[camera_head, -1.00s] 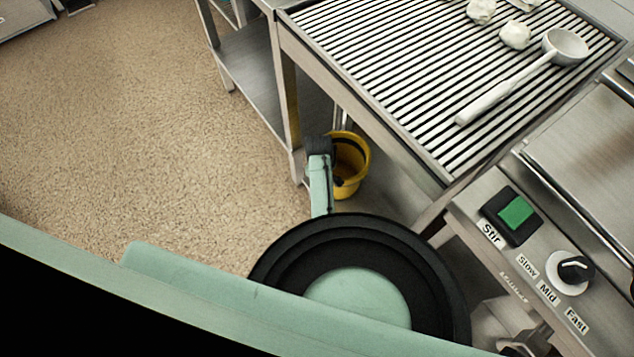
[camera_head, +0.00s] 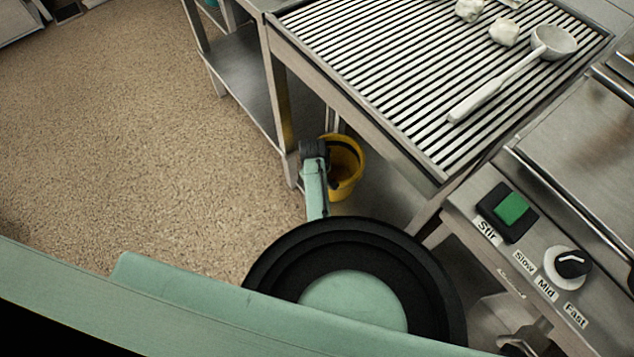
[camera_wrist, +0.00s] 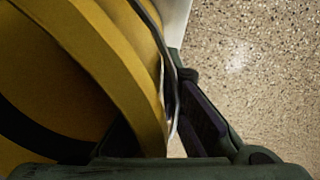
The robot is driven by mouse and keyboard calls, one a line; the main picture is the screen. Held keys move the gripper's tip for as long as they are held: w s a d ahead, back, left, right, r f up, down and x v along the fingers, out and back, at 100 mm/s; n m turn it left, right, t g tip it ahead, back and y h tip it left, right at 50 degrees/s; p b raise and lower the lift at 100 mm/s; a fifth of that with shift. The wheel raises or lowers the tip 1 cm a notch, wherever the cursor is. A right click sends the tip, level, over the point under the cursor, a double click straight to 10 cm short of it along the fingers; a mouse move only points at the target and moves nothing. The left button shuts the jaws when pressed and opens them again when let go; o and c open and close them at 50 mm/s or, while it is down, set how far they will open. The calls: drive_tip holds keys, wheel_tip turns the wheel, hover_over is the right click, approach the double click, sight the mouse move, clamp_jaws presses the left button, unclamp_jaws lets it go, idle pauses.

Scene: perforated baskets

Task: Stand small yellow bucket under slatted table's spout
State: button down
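The small yellow bucket (camera_head: 347,183) is below the edge of the slatted table (camera_head: 452,172), just right of a table leg, with its open top showing. My gripper (camera_head: 318,150) is at the bucket's left side. In the wrist view the bucket (camera_wrist: 85,45) fills the left half. Its rim and thin metal handle pass between the fingers of my gripper (camera_wrist: 160,125), which looks shut on the rim; one finger is partly hidden by the bucket. A thin metal upright (camera_head: 333,120) shows above the bucket; I cannot tell whether it is the spout.
A white ladle (camera_head: 510,75) and several pale lumps (camera_head: 503,32) lie on the slats. A control panel (camera_head: 530,240) with a green button and a knob is at right. A lower metal shelf (camera_head: 243,82) stands left of the bucket. The speckled floor (camera_head: 130,130) at left is clear.

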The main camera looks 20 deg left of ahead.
drive_tip(key=shift+f, duration=0.3)
drive_tip(key=c, duration=1.7)
unclamp_jaws()
wheel_tip(320, 180, up, 12)
drive_tip(key=s, duration=0.1)
drive_tip(key=shift+s, duration=0.2)
